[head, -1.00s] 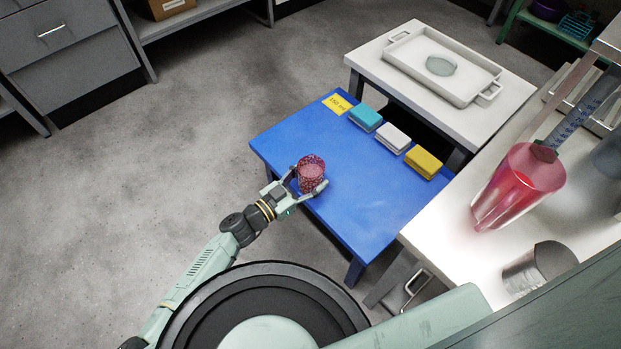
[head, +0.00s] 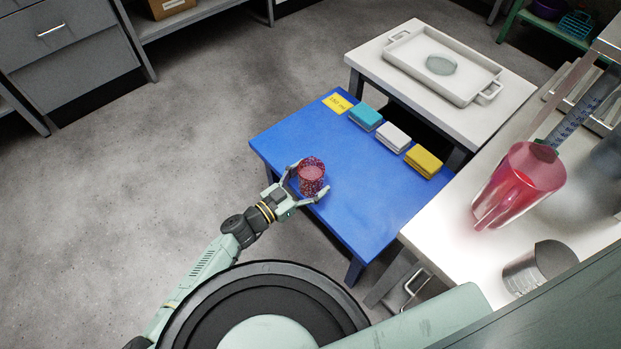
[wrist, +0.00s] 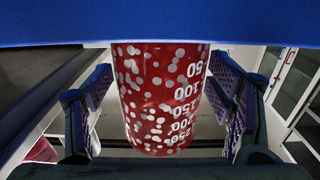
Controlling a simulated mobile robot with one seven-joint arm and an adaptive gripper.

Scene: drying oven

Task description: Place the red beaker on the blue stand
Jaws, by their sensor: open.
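The red beaker (head: 311,179), dotted with white spots and marked with volume numbers, stands on the blue stand (head: 345,205) near its left edge. In the wrist view the beaker (wrist: 160,100) shows upside down, its base against the blue surface (wrist: 160,22). My gripper (head: 312,182) is open, with one finger on each side of the beaker. In the wrist view, narrow gaps show between the beaker and the ribbed finger pads.
Teal (head: 366,117), white (head: 393,137) and yellow (head: 423,161) blocks and a yellow label (head: 337,103) lie along the stand's far side. A white table with a tray (head: 399,53) is behind. A large pink vessel (head: 519,185) and metal cup (head: 540,267) stand at right.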

